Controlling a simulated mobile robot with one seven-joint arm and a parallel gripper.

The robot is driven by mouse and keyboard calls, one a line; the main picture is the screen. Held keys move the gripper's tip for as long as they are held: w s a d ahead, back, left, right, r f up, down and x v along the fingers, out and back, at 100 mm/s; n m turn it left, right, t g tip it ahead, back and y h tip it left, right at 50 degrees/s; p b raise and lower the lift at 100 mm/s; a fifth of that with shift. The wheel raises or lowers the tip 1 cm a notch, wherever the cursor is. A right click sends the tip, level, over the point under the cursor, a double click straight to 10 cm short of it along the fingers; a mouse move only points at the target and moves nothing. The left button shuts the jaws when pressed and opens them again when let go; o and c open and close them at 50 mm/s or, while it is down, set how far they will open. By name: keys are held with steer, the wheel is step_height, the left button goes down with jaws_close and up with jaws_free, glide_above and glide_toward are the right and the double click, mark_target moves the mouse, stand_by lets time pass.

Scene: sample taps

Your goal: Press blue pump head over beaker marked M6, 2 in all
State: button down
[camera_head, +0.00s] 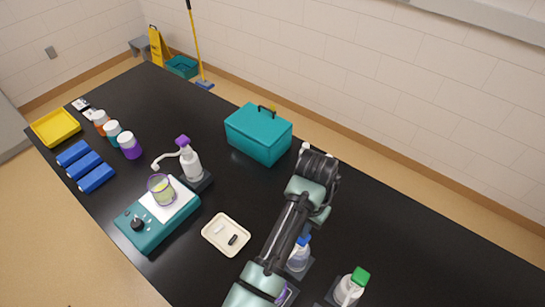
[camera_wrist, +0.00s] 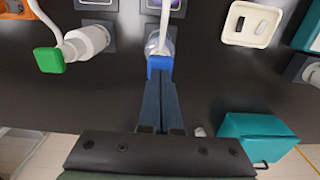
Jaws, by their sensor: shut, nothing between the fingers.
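The blue pump head (camera_wrist: 159,65) tops a clear bottle in the wrist view, with its pale spout pointing up the picture. In the head view the blue pump head (camera_head: 304,241) and its bottle (camera_head: 298,259) stand beside my arm. My gripper (camera_wrist: 161,82) is shut and empty, its fingertips at the near edge of the blue head; whether they touch it I cannot tell. My gripper cannot be made out in the head view. I cannot read any M6 mark.
A green-headed pump bottle (camera_head: 350,287) stands to the right, and a purple-headed one (camera_head: 189,162) at the left.

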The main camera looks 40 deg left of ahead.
steer(key=shift+s+f+b, duration=0.1)
steer(key=shift+f+b, duration=0.5)
steer(key=shift+f, duration=0.5)
steer(key=shift+r, duration=0.1)
steer(key=shift+r+p, duration=1.35)
steer(key=shift+p, duration=0.15)
steer(key=shift+r, duration=0.15)
step_height(320, 180, up, 6)
steer(key=p, duration=0.6)
